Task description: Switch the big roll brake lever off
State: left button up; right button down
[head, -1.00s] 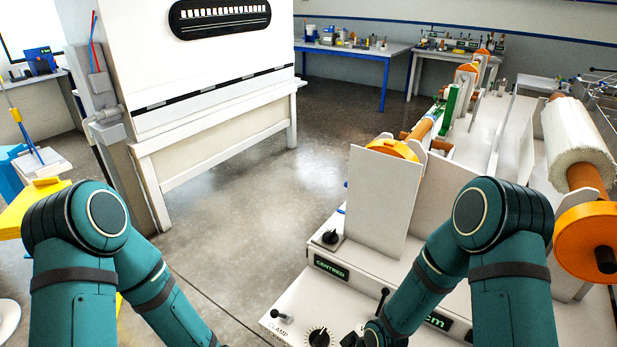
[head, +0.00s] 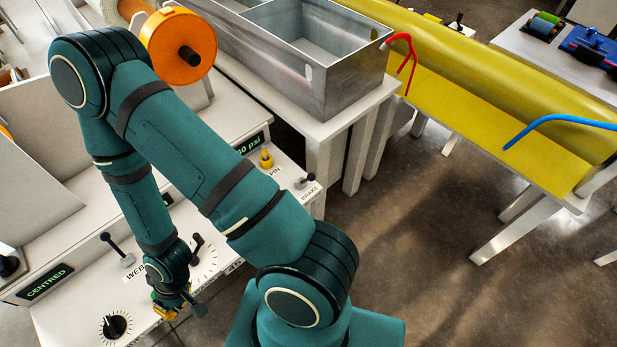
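The lever beside the BRAKE label (head: 304,182) is small, dark-tipped and on the right end of the white machine panel. The big roll's orange hub (head: 178,48) shows at the top left, with only a little of the roll behind it. My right gripper (head: 177,307) hangs over the front of the panel, near the WEB label and well left of and below the brake lever. Its fingers are small and partly hidden by the wrist, so I cannot tell whether they are open. My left gripper is out of view.
A yellow PIN knob (head: 266,160) stands left of the brake lever. A black lever (head: 118,248) and a dial (head: 115,326) are near my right gripper. A metal tank (head: 300,60) stands behind the panel's right end.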

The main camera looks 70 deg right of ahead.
aim_at(311, 176)
jog(key=z, duration=2.45)
jog(key=k+l+z, duration=0.3)
jog(key=k+l, duration=0.15)
